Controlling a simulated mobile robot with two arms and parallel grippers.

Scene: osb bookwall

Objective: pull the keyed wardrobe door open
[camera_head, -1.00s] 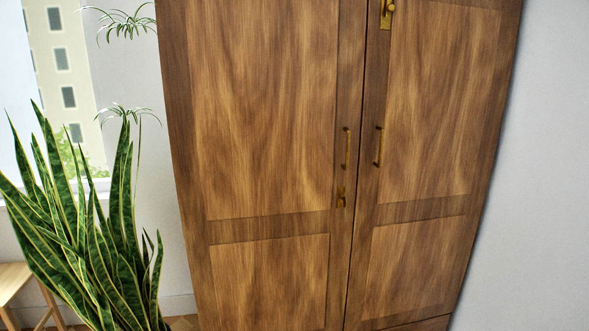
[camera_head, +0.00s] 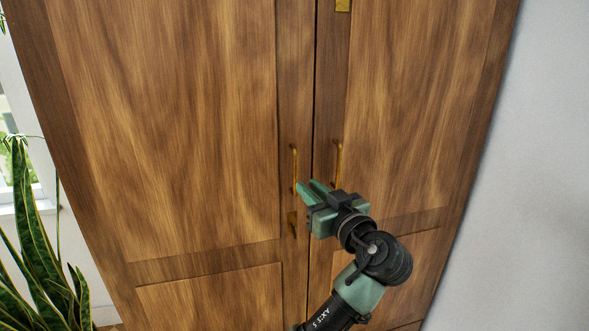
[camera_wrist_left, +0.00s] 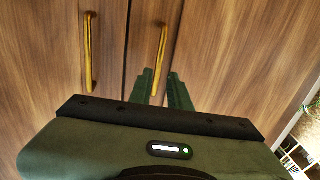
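The tall brown wooden wardrobe has a left door (camera_head: 170,110) and a right door (camera_head: 410,110), both flush and closed. The left door carries a vertical brass handle (camera_head: 294,165) with a small brass lock plate (camera_head: 291,224) below it; a key there is too small to make out clearly. The right door has a matching handle (camera_head: 338,160). My left gripper (camera_head: 308,186) is narrowly open and empty, its fingertips near the lower end of the left door's handle. In the left wrist view, the fingers (camera_wrist_left: 162,84) are parted near one handle (camera_wrist_left: 160,52). My right gripper is out of view.
A tall leafy plant (camera_head: 35,235) stands left of the wardrobe. A bare grey wall (camera_head: 540,180) is at the right. Shelves (camera_wrist_left: 296,155) show in the wrist view's corner.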

